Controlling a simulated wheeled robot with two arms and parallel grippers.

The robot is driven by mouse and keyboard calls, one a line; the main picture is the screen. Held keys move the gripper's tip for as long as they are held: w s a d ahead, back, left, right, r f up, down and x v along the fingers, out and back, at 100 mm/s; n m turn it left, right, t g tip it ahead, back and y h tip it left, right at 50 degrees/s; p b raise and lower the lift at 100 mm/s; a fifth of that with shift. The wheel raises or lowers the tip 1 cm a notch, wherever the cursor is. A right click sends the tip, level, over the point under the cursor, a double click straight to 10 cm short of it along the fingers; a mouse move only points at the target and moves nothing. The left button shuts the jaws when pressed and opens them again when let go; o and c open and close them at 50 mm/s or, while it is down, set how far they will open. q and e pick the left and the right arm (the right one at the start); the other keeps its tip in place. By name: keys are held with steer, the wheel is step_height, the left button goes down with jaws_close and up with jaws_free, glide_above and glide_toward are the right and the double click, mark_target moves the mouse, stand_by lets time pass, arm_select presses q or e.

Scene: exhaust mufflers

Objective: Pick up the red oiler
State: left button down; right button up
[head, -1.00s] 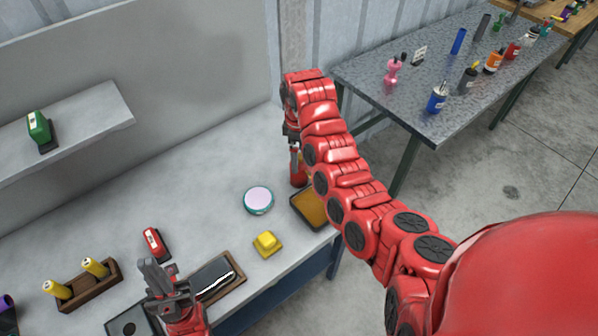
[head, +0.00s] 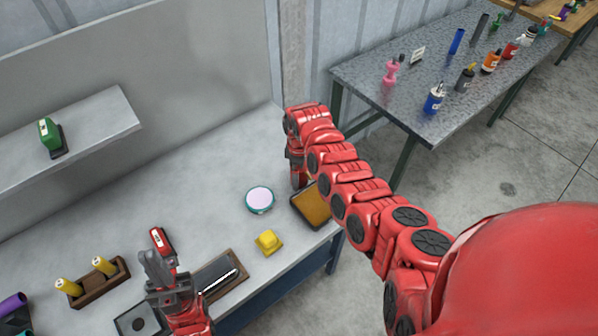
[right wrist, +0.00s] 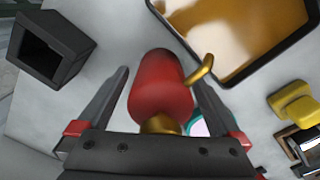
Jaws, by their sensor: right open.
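The red oiler (right wrist: 160,85) is a rounded red can with a brass-coloured neck and a curved brass spout, seen close up in the right wrist view. My right gripper (right wrist: 158,76) is open, with one finger on each side of the oiler. I cannot tell whether either finger touches it. In the head view my right gripper (head: 297,178) is low over the bench beside the amber tray, and the oiler is mostly hidden by my arm. My left gripper (head: 157,262) is over the front of the bench, near a small red-and-black object (head: 160,240); its jaw opening is unclear.
The amber tray (head: 311,204) lies close to my right gripper. A dark hollow block (right wrist: 52,47) is left of the oiler in the wrist view. A yellow object (head: 268,241) and a round teal-rimmed item (head: 260,199) stand on the grey bench (head: 205,185).

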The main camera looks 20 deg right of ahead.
jaws_close()
stand_by(0.4)
steer(key=shift+r, duration=0.1)
